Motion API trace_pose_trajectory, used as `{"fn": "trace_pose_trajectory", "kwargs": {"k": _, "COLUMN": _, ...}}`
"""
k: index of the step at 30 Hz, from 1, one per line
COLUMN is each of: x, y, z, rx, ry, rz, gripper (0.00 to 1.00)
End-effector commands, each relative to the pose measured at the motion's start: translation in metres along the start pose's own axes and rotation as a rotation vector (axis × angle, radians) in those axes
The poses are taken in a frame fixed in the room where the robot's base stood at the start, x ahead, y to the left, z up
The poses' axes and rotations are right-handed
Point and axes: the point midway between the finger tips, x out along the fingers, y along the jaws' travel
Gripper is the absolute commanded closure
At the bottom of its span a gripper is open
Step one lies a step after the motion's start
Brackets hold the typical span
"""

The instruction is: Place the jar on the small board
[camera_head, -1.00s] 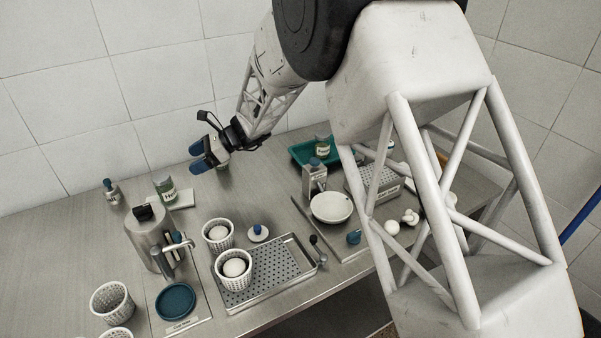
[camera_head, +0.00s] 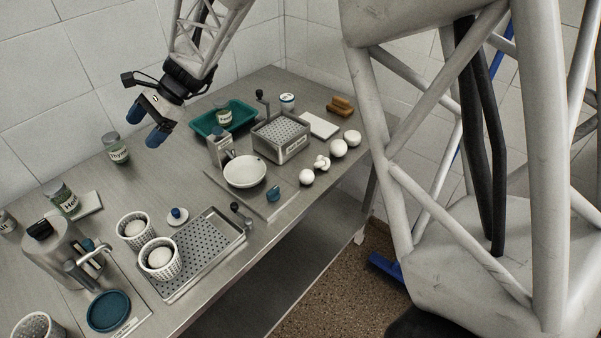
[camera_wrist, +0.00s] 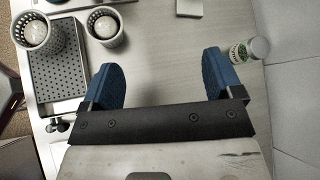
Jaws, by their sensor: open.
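My gripper (camera_head: 147,122) is open and empty, raised above the back of the table, with its two blue fingers apart in the wrist view (camera_wrist: 162,78). A jar with a green-and-white label (camera_head: 115,150) stands alone to its left near the wall; it shows in the wrist view (camera_wrist: 250,50) beyond the right finger. A second labelled jar (camera_head: 63,199) stands farther left beside a small white board (camera_head: 90,203). That board shows at the wrist view's top (camera_wrist: 189,7). A third jar (camera_head: 224,117) is in the teal tray. Another pale board (camera_head: 320,125) lies at the right.
The teal tray (camera_head: 240,112), a metal dispenser (camera_head: 221,150) and a perforated box (camera_head: 281,150) stand to the right. Egg-filled baskets (camera_head: 159,271) and a perforated tray (camera_head: 205,267) are in front. Steel around the lone jar is clear.

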Motion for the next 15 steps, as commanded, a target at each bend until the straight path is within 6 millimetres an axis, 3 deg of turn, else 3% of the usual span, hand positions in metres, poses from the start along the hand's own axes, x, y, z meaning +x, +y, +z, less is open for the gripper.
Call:
{"fn": "trace_pose_trajectory", "kwargs": {"k": 3, "x": -0.04, "y": 0.03, "z": 0.002, "rx": -0.065, "ry": 0.071, "rz": -0.001, "gripper": 0.14}}
{"fn": "trace_pose_trajectory", "kwargs": {"k": 15, "x": -0.141, "y": 0.141, "z": 0.005, "rx": -0.273, "ry": 0.305, "rz": 0.047, "gripper": 0.14}}
